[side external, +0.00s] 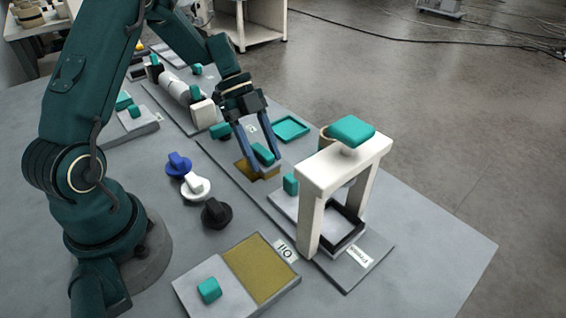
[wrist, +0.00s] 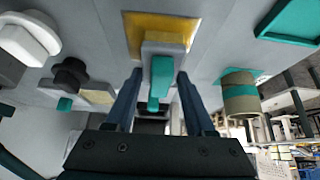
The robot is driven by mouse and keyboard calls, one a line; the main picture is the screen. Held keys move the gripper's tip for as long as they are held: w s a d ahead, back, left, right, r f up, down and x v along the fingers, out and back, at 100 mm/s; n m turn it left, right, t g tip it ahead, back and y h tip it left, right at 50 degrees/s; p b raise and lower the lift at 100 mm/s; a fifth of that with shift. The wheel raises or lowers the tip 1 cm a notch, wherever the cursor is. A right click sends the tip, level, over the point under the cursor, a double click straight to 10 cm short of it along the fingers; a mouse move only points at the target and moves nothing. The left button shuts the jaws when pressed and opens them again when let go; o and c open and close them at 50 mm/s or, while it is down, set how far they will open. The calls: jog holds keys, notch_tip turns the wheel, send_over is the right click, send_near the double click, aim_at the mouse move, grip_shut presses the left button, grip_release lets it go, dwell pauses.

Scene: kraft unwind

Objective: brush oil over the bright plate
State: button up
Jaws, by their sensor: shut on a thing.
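My gripper (side external: 261,158) is shut on a teal-handled brush block (side external: 263,152). In the wrist view, its teal handle (wrist: 160,82) stands between the fingers, with a grey block beyond it. The block is over a gold-brown square plate (side external: 243,168), and that plate also shows in the wrist view (wrist: 147,22). The block looks on or just above the plate; I cannot tell contact. It hides part of the plate. The oil tray (side external: 262,268), labelled OIL, lies at the front with a gold pad and a teal knob (side external: 209,289) at its left.
A white press frame (side external: 340,168) with a teal top stands right of the gripper, over a dark-rimmed tray. Blue (side external: 178,164), white (side external: 195,187) and black (side external: 216,213) knobs sit to the left. A teal square frame (side external: 291,129) lies behind. The front right table is clear.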

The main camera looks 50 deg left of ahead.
jog(key=shift+d, duration=1.15)
jog(key=shift+s+a, duration=0.1)
jog(key=shift+s, duration=0.5)
jog(key=shift+w+a, duration=0.1)
jog(key=shift+a, duration=3.65)
jog(key=shift+d, duration=0.15)
jog(key=shift+d+f, duration=0.15)
jog(key=shift+d, duration=1.05)
jog(key=shift+c, duration=0.6)
jog(key=shift+d, duration=0.1)
jog(key=shift+d, duration=2.4)
jog(key=shift+a, duration=3.85)
